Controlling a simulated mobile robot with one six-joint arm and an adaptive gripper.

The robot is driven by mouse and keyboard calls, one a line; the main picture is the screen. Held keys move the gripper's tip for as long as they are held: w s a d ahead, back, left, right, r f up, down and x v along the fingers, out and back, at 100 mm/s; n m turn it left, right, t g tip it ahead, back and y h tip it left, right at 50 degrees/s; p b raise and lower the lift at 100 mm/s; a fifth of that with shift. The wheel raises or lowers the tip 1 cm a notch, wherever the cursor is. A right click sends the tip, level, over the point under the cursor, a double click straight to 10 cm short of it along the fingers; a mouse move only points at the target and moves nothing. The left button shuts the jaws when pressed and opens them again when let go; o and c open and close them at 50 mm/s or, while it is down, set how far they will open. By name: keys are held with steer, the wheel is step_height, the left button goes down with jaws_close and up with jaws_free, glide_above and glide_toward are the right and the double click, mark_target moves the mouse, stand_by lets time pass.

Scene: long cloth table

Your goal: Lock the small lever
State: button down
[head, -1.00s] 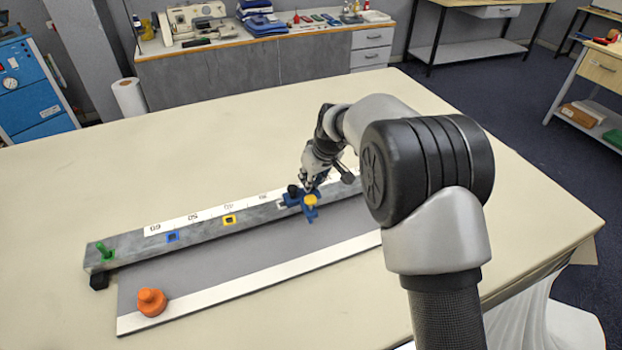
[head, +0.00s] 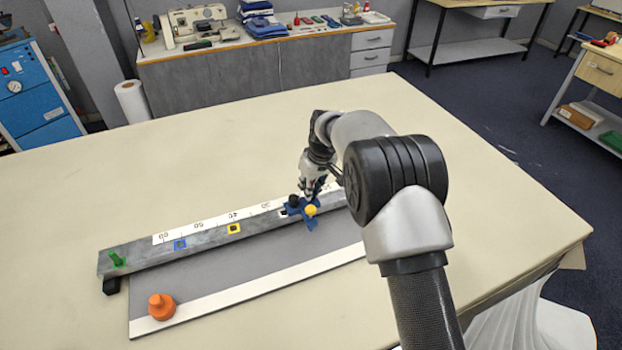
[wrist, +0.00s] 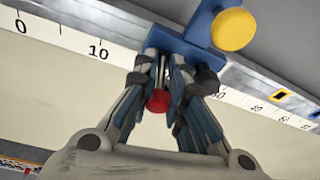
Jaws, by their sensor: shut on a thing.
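The small lever is a thin metal rod with a red tip (wrist: 158,101). It stands out from a blue carriage (wrist: 188,50) on the ruled rail. My gripper (wrist: 163,64) is closed around the rod, its fingertips close against the carriage, with the red tip showing between the fingers. In the head view my gripper (head: 313,190) is at the carriage (head: 312,222), and the lever is hidden there. The carriage bears a yellow knob (head: 311,210), also large in the wrist view (wrist: 233,29), and a black knob (head: 293,200).
The grey rail (head: 140,257) has a white scale and blue (head: 180,245) and yellow (head: 234,229) markers. A green peg (head: 117,259) is at its left end. An orange knob (head: 161,306) stands on the flat board. The cream table (head: 80,190) is clear around them.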

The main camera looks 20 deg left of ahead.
steer(key=shift+w+a+g+h+p, duration=0.25)
steer(key=shift+w+g+h+p, duration=0.2)
steer(key=shift+p, duration=0.8)
steer(key=shift+f+g+h+p, duration=0.1)
steer(key=shift+g+h+p, duration=0.15)
steer(key=shift+g+p, duration=0.15)
steer(key=shift+s, duration=0.1)
steer(key=c, duration=1.6)
jaws_free()
steer(key=shift+c, duration=0.2)
steer(key=r, duration=0.8)
steer(key=d+r, duration=0.1)
steer(key=r, duration=0.3)
steer(key=shift+w, duration=0.2)
